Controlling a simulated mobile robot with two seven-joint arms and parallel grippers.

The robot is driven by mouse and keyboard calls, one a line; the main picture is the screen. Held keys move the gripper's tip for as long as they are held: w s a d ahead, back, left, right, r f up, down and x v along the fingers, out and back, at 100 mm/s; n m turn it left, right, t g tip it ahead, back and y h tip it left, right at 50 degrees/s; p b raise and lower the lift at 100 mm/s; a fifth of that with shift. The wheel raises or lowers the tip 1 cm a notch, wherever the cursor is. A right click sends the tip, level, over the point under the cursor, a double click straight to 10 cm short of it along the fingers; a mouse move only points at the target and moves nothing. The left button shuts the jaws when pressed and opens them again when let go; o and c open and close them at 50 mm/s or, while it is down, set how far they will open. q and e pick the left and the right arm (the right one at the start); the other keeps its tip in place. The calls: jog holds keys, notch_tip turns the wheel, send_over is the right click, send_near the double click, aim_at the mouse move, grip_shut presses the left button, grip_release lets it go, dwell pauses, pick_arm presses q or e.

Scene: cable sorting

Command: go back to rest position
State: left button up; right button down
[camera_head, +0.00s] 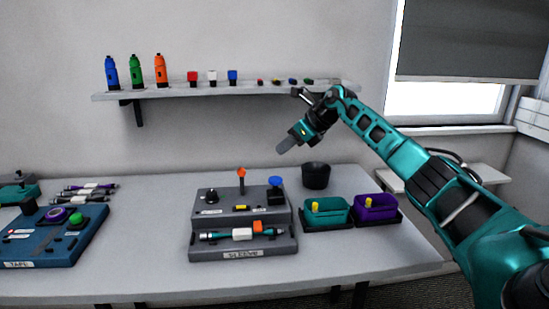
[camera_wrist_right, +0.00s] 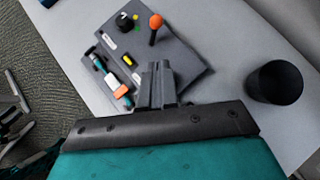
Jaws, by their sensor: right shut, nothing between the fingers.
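My right gripper (camera_head: 287,145) is shut and empty, held in the air above the table, up and to the right of the sleeve station (camera_head: 243,254). In the right wrist view the fingers of my right gripper (camera_wrist_right: 159,75) are together, in front of the station. A teal cable (camera_head: 216,236) with a white sleeve and an orange piece lies in the station's front slot; part of it shows in the right wrist view (camera_wrist_right: 110,72). My left gripper is not in view.
A black cup (camera_head: 316,176) stands right of the station, behind a teal bin (camera_head: 326,213) and a purple bin (camera_head: 375,208). The tape station (camera_head: 50,245) and several cables (camera_head: 88,190) are at left. A wall shelf (camera_head: 215,92) holds bottles and small parts behind my right arm.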

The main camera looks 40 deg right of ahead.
jog(key=shift+s+d+r, duration=0.15)
jog(key=shift+s+r, duration=0.15)
jog(key=shift+r, duration=0.2)
